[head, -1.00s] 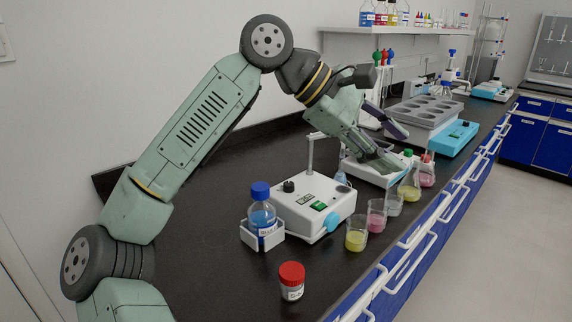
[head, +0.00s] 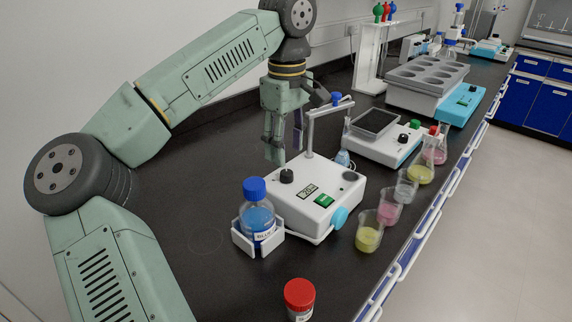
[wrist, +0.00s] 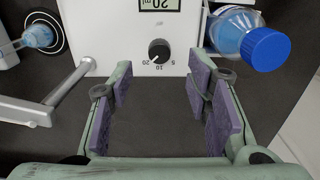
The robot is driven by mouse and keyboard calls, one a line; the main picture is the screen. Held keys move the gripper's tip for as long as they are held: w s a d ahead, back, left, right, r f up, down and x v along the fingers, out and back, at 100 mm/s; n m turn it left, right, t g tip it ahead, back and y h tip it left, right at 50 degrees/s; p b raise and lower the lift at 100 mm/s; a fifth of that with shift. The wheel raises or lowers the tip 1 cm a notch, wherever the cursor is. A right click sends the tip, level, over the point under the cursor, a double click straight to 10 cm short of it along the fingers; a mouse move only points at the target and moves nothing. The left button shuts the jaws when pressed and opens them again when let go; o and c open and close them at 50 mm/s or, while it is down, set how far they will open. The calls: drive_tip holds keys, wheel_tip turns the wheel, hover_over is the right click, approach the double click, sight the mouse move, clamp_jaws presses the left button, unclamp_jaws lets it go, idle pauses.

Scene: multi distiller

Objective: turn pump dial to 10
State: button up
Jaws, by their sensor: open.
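The white pump (head: 300,225) stands on the black bench with a display (head: 308,191), a green button (head: 324,201) and a black dial (head: 287,176) on top. In the wrist view the dial (wrist: 159,52) is upside down, with the marks 20, 10 and 5 around it. Its white pointer looks to be towards 20, and the display (wrist: 158,4) reads 20. My gripper (head: 286,150) points down just behind the dial. In the wrist view its fingers (wrist: 163,88) are wide apart and empty, with the dial beyond the tips, untouched.
A blue-capped bottle (head: 257,218) sits in a white holder at the pump's left front. A metal post with an arm (head: 311,130) rises from the pump's back. Beakers and flasks (head: 388,208) line the right edge. A red-capped jar (head: 300,298) stands in front. The left bench is clear.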

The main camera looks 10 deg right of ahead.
sight(287, 172)
wheel_tip(287, 172, down, 6)
drive_tip(key=shift+r+p, duration=0.1)
drive_tip(key=shift+p, duration=0.25)
drive_tip(key=shift+c, duration=0.4)
clamp_jaws()
